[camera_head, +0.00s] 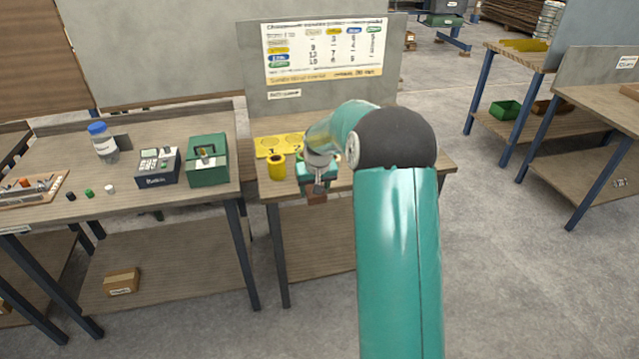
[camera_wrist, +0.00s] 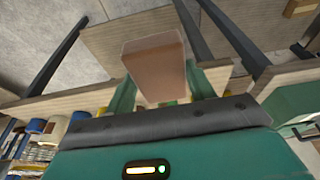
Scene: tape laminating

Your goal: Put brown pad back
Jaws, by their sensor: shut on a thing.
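The brown pad (camera_wrist: 155,66) is a plain reddish-brown block. In the wrist view it sits between the two green fingers of my gripper (camera_wrist: 160,92), which is shut on it. In the head view my gripper (camera_head: 317,183) is over the front edge of the middle table (camera_head: 420,158), with the brown pad (camera_head: 316,198) showing small below it. My arm hides part of the table behind and to the right of the gripper. I cannot tell a marked place for the pad.
A yellow roll (camera_head: 277,167) stands just left of my gripper, before a yellow numbered plate (camera_head: 275,147). A board with a chart (camera_head: 325,48) rises behind. The left table holds a green box (camera_head: 208,160), a keypad device (camera_head: 157,167) and a blue-capped bottle (camera_head: 103,143).

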